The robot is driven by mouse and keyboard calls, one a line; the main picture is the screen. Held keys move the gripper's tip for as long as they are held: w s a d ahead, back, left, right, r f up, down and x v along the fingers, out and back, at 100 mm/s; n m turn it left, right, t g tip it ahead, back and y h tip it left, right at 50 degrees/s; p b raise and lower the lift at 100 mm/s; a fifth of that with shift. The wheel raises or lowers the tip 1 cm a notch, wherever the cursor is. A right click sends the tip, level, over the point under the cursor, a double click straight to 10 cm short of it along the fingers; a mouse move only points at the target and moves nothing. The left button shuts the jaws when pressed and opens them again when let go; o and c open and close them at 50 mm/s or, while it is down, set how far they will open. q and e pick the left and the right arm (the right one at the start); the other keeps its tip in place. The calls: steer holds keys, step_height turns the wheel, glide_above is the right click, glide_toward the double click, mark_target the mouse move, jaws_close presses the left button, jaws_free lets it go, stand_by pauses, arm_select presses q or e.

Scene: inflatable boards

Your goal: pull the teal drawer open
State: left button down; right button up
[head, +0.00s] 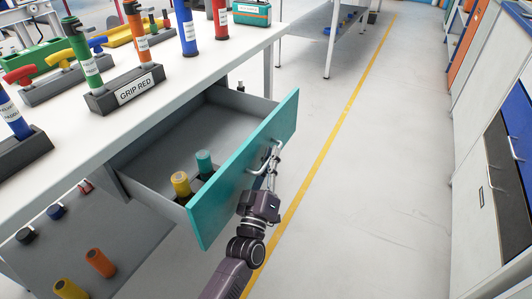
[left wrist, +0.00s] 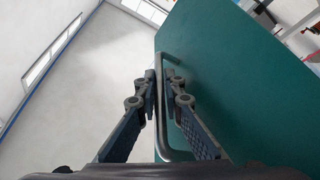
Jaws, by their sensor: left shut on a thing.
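The teal drawer (head: 240,172) stands well out from under the white workbench (head: 150,100), so its grey inside shows in the head view. A yellow-topped cylinder (head: 181,184) and a teal-topped cylinder (head: 204,162) stand in it near the front. My left gripper (head: 270,168) is at the drawer front, shut on its metal bar handle (head: 262,160). In the left wrist view the fingers (left wrist: 162,95) sit on both sides of the handle (left wrist: 160,130), in front of the teal panel (left wrist: 235,85). My right gripper is not in view.
Labelled pump-like cylinders in dark holders, one marked GRIP RED (head: 135,90), stand on the bench top. Loose cylinders (head: 100,263) lie on a lower shelf. Clear floor with a yellow line (head: 345,115) lies right of the drawer; cabinets (head: 490,200) stand at the far right.

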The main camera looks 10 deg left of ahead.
arm_select(q)
steer(key=shift+d+f, duration=0.1)
steer(key=shift+d, duration=0.1)
steer(key=c, duration=2.3)
jaws_free()
steer(key=shift+s, duration=0.1)
steer(key=v, duration=1.2)
steer(key=shift+a, duration=0.1)
steer(key=shift+f, duration=0.1)
